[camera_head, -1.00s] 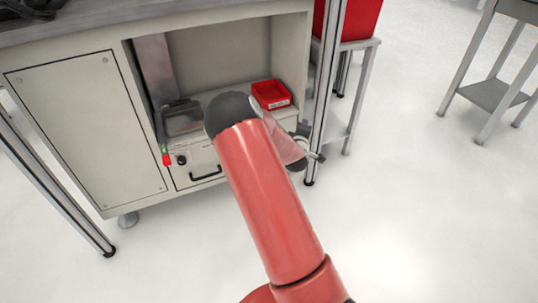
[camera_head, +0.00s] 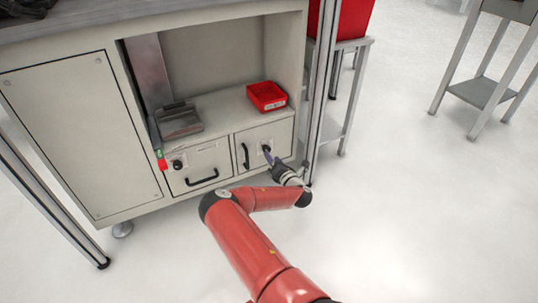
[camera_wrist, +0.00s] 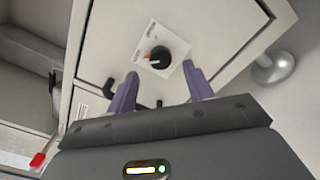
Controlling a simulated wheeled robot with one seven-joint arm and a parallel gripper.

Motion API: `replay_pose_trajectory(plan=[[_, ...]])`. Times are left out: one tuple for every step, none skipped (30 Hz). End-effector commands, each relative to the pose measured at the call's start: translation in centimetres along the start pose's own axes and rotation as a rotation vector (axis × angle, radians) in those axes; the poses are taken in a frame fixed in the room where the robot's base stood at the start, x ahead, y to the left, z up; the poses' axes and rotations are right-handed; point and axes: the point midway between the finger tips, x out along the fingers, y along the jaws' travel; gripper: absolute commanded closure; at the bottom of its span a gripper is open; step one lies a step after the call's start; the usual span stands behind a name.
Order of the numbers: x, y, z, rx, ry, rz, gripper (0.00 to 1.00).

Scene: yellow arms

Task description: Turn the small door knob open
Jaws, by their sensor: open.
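The small black door knob (camera_wrist: 160,57) with a red mark sits on a white plate on the cabinet door (camera_wrist: 228,35) in the wrist view. In the head view the knob (camera_head: 266,149) shows as a small dark spot on the right-hand small door (camera_head: 279,133). My gripper (camera_wrist: 161,82) is open, with its two purple fingers apart just short of the knob, one towards each side. It holds nothing. In the head view my gripper (camera_head: 269,159) points at the knob from the front right. Whether a fingertip touches the plate I cannot tell.
A black door handle (camera_head: 245,155) is just left of the knob. A drawer with a black handle (camera_head: 202,178) and another knob (camera_head: 178,164) is further left. A red bin (camera_head: 267,96) stands on the shelf above. A metal table leg (camera_head: 318,90) is close on the right.

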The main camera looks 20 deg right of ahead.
Motion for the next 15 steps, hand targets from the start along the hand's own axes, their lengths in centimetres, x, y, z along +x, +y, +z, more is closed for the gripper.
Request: replay_pose_trajectory(plan=[[0.9, 0.0, -0.1, 0.001, 0.000, 0.003, 0.48], [1.4, 0.0, -0.1, 0.001, 0.000, 0.002, 0.48], [1.9, 0.0, -0.1, 0.001, 0.000, 0.002, 0.48], [2.3, -0.1, -0.1, 0.002, -0.001, 0.001, 0.48], [2.7, -0.1, -0.1, 0.002, -0.001, 0.001, 0.48], [3.1, 0.0, 0.0, 0.002, -0.001, 0.001, 0.48], [3.4, -0.1, 0.0, 0.002, -0.001, 0.000, 0.48], [3.6, 0.0, 0.0, 0.002, -0.001, 0.000, 0.48], [3.9, 0.0, 0.0, 0.002, -0.001, 0.000, 0.48], [4.0, 0.0, 0.0, 0.002, -0.001, 0.000, 0.48], [4.1, 0.0, 0.0, 0.001, -0.001, -0.001, 0.48], [4.1, 0.0, 0.0, 0.001, -0.001, -0.002, 0.48], [4.2, 0.0, 0.0, 0.001, -0.001, -0.002, 0.48], [4.2, 0.0, 0.0, 0.001, -0.001, -0.002, 0.48], [4.2, 0.0, 0.0, 0.002, -0.001, -0.003, 0.48]])
